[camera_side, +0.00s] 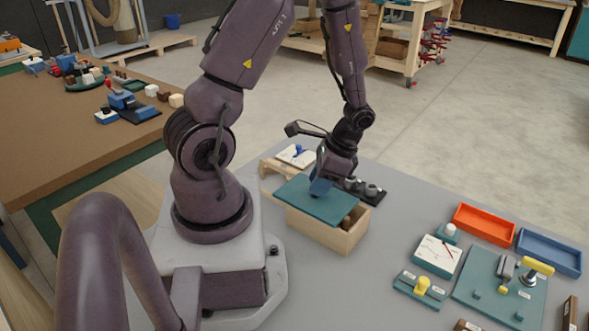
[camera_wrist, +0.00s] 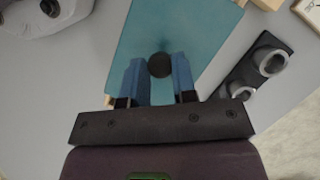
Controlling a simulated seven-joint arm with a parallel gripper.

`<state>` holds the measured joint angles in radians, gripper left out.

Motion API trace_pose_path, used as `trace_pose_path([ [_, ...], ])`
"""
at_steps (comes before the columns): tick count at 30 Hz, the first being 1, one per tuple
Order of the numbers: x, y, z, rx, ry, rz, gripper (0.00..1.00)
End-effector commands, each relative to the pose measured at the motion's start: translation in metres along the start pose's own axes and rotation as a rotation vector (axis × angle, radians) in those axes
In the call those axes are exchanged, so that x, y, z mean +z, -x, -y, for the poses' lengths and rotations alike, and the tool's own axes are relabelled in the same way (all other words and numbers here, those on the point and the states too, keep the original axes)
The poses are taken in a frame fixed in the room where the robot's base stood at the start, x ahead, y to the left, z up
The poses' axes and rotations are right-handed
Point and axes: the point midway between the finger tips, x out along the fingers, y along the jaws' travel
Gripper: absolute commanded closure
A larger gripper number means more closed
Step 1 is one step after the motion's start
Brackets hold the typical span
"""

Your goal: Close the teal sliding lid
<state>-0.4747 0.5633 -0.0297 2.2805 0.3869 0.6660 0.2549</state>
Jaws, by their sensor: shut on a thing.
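The teal sliding lid (camera_side: 310,203) lies on top of a light wooden box (camera_side: 325,235). It covers most of the box and sticks out past the far-left end. A gap at the right end shows a dark brown thing (camera_side: 350,219) inside. In the wrist view the lid (camera_wrist: 165,25) runs away from my gripper, with a round dark knob (camera_wrist: 160,66) on it. My gripper (camera_side: 320,187) is over the lid, its blue fingers on either side of the knob and shut on it. The knob is hidden in the side view.
A dark holder with grey round parts (camera_side: 367,189) stands close behind the box. A panel (camera_side: 295,156) on a wooden stand is beyond it. Orange (camera_side: 483,225) and blue (camera_side: 550,253) trays and a teal board (camera_side: 490,295) are at the right. Grey table is clear in front of the box.

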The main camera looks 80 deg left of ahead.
Motion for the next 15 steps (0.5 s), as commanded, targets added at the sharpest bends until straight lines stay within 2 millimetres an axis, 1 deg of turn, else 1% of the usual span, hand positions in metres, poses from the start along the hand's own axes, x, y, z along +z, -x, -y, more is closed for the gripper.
trace_pose_path([
  [1,-0.011,0.005,-0.006,-0.006,-0.006,-0.005,1.0],
  [3,-0.021,0.009,-0.013,-0.006,-0.005,-0.006,1.0],
  [6,-0.028,0.013,-0.02,-0.005,-0.002,-0.006,1.0],
  [15,-0.033,0.014,-0.024,-0.003,-0.002,-0.011,1.0],
])
